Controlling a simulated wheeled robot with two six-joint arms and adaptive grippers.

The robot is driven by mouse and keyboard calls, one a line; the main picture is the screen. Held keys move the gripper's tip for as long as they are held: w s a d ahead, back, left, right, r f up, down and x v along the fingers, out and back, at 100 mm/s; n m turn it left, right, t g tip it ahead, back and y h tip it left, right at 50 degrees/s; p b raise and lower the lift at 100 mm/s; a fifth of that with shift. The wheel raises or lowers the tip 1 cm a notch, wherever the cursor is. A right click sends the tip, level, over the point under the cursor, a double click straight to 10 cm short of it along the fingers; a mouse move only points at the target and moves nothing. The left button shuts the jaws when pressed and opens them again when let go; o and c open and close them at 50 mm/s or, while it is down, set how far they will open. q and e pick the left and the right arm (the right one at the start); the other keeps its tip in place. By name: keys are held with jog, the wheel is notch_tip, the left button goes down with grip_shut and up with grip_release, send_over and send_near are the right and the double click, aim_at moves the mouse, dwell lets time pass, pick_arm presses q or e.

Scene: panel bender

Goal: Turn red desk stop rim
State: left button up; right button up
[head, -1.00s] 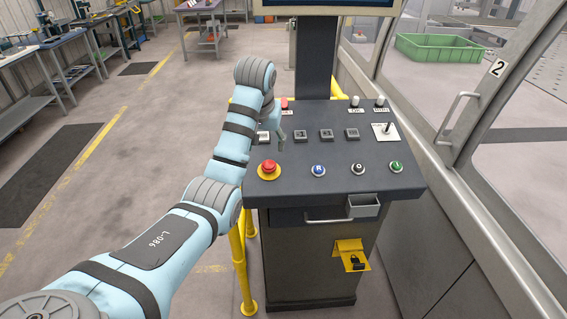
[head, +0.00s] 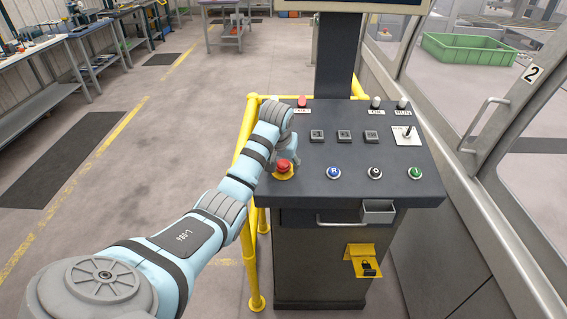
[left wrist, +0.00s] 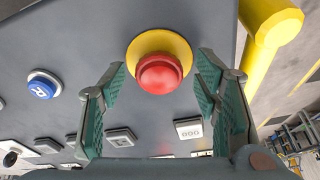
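The red desk stop (head: 284,167) is a red mushroom button on a yellow base, at the near left corner of the sloped dark desk (head: 320,185). In the left wrist view the red desk stop (left wrist: 160,74) shows between and ahead of the fingertips. My left gripper (left wrist: 160,68) is open, with one green-padded finger on each side of the button. I see no clear contact with the rim. In the head view my left gripper (head: 287,152) is just behind the stop, partly hidden by my own wrist. My right gripper is not in view.
Beside the stop are blue (head: 333,173), black (head: 375,173) and green (head: 414,173) buttons. Square buttons (head: 344,136) and a toggle (head: 407,133) lie farther back. A yellow rail (head: 247,150) runs along the desk's left side. A small grey tray (head: 378,210) hangs in front.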

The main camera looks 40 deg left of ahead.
pick_arm(q)
jog(key=c, duration=1)
